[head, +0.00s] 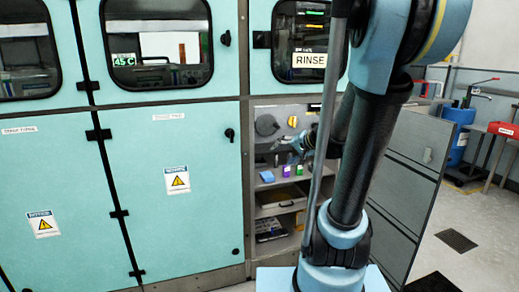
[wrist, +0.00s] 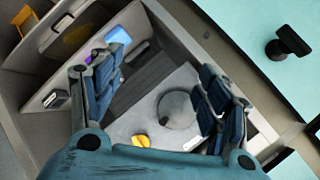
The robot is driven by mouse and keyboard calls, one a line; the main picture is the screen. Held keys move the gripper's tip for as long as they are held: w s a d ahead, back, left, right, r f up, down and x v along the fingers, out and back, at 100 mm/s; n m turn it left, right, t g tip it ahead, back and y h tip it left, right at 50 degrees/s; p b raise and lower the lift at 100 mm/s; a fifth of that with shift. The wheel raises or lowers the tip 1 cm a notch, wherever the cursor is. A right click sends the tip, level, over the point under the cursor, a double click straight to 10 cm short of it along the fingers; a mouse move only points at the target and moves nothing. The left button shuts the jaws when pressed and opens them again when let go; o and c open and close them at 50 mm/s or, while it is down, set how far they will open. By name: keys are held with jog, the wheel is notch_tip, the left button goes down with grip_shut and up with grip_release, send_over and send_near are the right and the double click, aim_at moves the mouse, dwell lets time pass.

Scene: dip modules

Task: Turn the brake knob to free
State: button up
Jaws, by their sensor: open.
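Inside the open compartment below the RINSE window is a panel (head: 284,116). It carries a round grey dial (head: 267,125) and a small yellow part (head: 292,121). In the wrist view the grey dial (wrist: 178,109) and the yellow part (wrist: 140,140) show on the light panel. I cannot tell for sure which is the brake knob, and no free mark is readable. My gripper (wrist: 155,68) is open and empty, its two fingers spread in front of the panel, apart from the dial. In the head view my gripper (head: 303,142) is small at the compartment opening, partly behind my arm.
A shelf with a blue block (head: 267,176) and purple blocks (head: 286,171) lies below the panel, with trays underneath. Closed teal doors (head: 120,200) stand left. An open grey door (head: 405,185) stands right. A black door latch (wrist: 288,43) is at upper right in the wrist view.

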jog(key=s+d+f+n+g+h, duration=0.1)
jog(key=s+d+f+g+h, duration=0.1)
jog(key=s, duration=0.6)
jog(key=s+d+f+n+g+h, duration=0.2)
jog(key=s+f, duration=0.3)
jog(key=s, duration=0.4)
jog(key=s+d+f+n+g+h, duration=0.2)
jog(key=s+d+f, duration=0.1)
jog(key=s, duration=0.6)
jog(key=shift+d+f+g+h, duration=0.2)
jog(key=shift+d+g+h, duration=0.15)
jog(key=shift+d, duration=0.5)
jog(key=shift+w, duration=0.1)
jog(key=shift+w+f, duration=0.2)
jog(key=shift+w, duration=0.25)
